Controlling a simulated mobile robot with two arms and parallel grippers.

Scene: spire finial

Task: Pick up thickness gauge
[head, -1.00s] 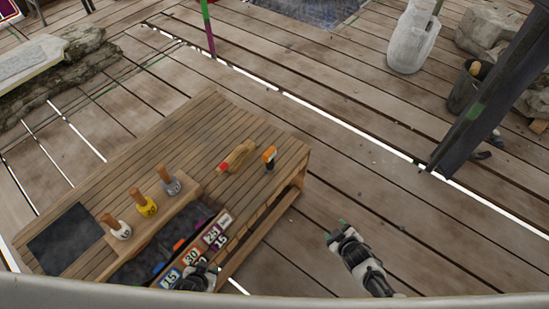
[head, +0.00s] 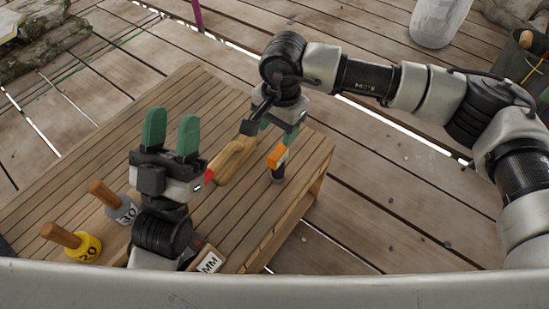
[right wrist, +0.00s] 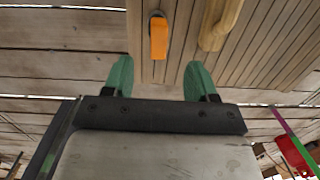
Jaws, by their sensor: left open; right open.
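The orange-topped tool (head: 277,160), seemingly the thickness gauge, stands upright on the slatted wooden bench (head: 130,110), near its right end. It has a dark lower end. It also shows in the right wrist view (right wrist: 158,38), between and beyond the fingertips. My right gripper (head: 279,138) is open and empty, its green fingers pointing down just above and behind the tool. Its fingers also show spread in the right wrist view (right wrist: 160,75). My left gripper (head: 171,120) is open and empty, fingers pointing up, in front of the bench's middle.
A curved wooden tool with a red end (head: 232,160) lies just left of the orange tool. A grey weight (head: 122,208) and a yellow weight (head: 85,247) with wooden handles stand at lower left. A white "MM" label (head: 209,262) shows at the bench front.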

